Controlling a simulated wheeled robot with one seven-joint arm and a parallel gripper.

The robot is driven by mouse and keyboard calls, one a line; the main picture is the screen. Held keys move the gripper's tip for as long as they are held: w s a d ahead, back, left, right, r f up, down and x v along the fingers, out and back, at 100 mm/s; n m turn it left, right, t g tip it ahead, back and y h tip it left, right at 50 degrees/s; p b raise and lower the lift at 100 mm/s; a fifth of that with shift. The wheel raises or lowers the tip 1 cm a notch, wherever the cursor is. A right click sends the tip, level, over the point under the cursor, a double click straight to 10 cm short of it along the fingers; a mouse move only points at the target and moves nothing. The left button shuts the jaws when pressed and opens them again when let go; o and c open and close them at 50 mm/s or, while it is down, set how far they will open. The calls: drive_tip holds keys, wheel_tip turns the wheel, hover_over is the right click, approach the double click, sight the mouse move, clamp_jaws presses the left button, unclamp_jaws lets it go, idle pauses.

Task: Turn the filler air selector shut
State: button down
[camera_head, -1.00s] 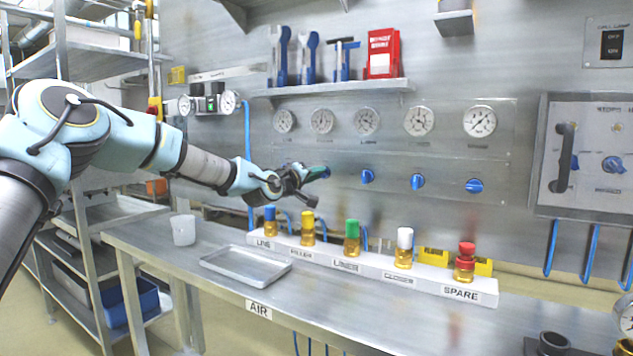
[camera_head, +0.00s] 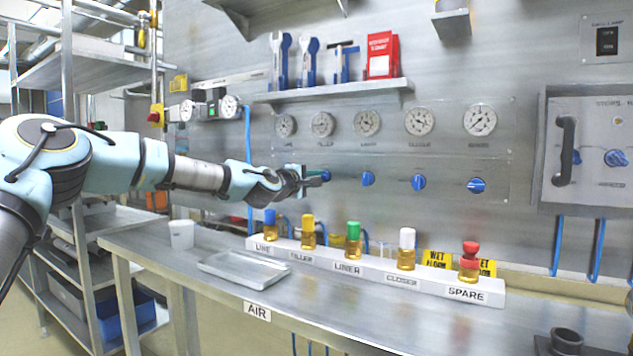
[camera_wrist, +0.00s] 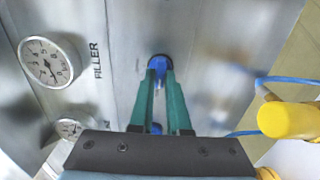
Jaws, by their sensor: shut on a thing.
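The filler air selector is a blue knob (camera_wrist: 160,62) on the steel panel, beside the word FILLER in the wrist view. My gripper (camera_wrist: 161,78) has its two green fingers around this knob, one on each side, and is shut on it. In the head view the knob (camera_head: 325,175) shows just at the tips of my gripper (camera_head: 315,178), below the second gauge from the left (camera_head: 322,124). The fingers hide part of the knob, and its exact angle is hard to read.
More blue knobs (camera_head: 368,178) sit to the right on the panel. Below, a white rack (camera_head: 375,268) holds several bottles with coloured caps. A metal tray (camera_head: 245,275) and a white cup (camera_head: 181,234) stand on the bench. A shelf (camera_head: 335,91) with tools is above the gauges.

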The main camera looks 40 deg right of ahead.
idle(0.4)
drive_tip(key=c, duration=0.9)
unclamp_jaws()
drive_tip(key=shift+a, duration=0.1)
drive_tip(key=shift+b+v, duration=1.25)
drive_tip(key=shift+v, duration=4.1)
